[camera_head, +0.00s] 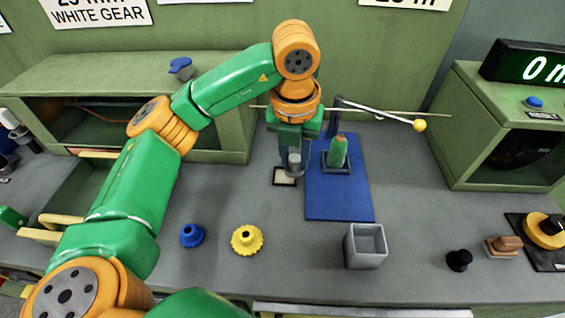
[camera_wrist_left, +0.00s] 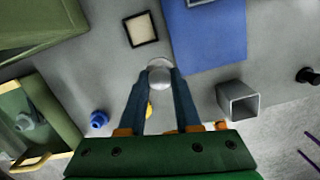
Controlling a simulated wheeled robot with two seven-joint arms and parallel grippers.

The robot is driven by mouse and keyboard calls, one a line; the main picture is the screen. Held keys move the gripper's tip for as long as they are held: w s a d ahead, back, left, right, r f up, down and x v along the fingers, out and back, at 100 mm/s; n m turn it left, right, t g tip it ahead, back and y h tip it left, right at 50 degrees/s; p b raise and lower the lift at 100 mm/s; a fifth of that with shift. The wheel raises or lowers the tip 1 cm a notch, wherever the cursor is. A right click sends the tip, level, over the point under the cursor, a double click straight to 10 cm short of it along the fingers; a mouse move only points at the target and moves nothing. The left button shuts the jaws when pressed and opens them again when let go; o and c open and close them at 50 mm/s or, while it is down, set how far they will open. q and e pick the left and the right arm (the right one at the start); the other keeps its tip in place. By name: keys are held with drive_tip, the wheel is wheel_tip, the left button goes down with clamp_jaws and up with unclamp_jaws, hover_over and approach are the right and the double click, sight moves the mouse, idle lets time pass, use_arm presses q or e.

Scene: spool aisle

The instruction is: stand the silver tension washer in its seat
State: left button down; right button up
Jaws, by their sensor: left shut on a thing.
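My left gripper (camera_head: 292,168) points down at the back middle of the bench, just left of the blue mat. It is shut on the silver tension washer (camera_wrist_left: 159,72), a pale grey round piece between the fingertips in the left wrist view. In the head view the fingers largely cover the washer. A small square seat (camera_head: 285,177) with a dark rim and pale middle lies on the bench by the gripper. In the left wrist view the seat (camera_wrist_left: 141,29) looks empty and lies beyond the washer, apart from it in the picture. My right gripper is not in view.
A blue mat (camera_head: 340,205) bears a green cone (camera_head: 338,152) in a dark holder. A thin rod with a yellow ball (camera_head: 419,125) crosses above. A grey square bin (camera_head: 366,247), yellow gear (camera_head: 247,240) and blue knob (camera_head: 192,235) stand nearer. An open drawer (camera_head: 75,200) is left.

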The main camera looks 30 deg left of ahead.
use_arm(q)
drive_tip(key=w+a+f, duration=0.1)
drive_tip(key=f, duration=0.1)
drive_tip(key=w+a+f, duration=0.3)
drive_tip(key=f, duration=0.1)
drive_tip(key=shift+w+a+f+p, duration=0.15)
drive_tip(key=shift+w+a+p, duration=0.1)
drive_tip(key=shift+p, duration=0.1)
wheel_tip(320, 180, down, 3)
drive_tip(key=shift+r+p, duration=0.1)
drive_tip(key=shift+p, duration=0.55)
drive_tip(key=shift+a+f, duration=0.1)
drive_tip(key=shift+f, duration=0.35)
drive_tip(key=c, duration=0.6)
unclamp_jaws()
drive_tip(key=shift+r, duration=0.15)
wheel_tip(320, 180, up, 12)
drive_tip(key=s+b, duration=0.1)
drive_tip(key=shift+s+d, duration=0.2)
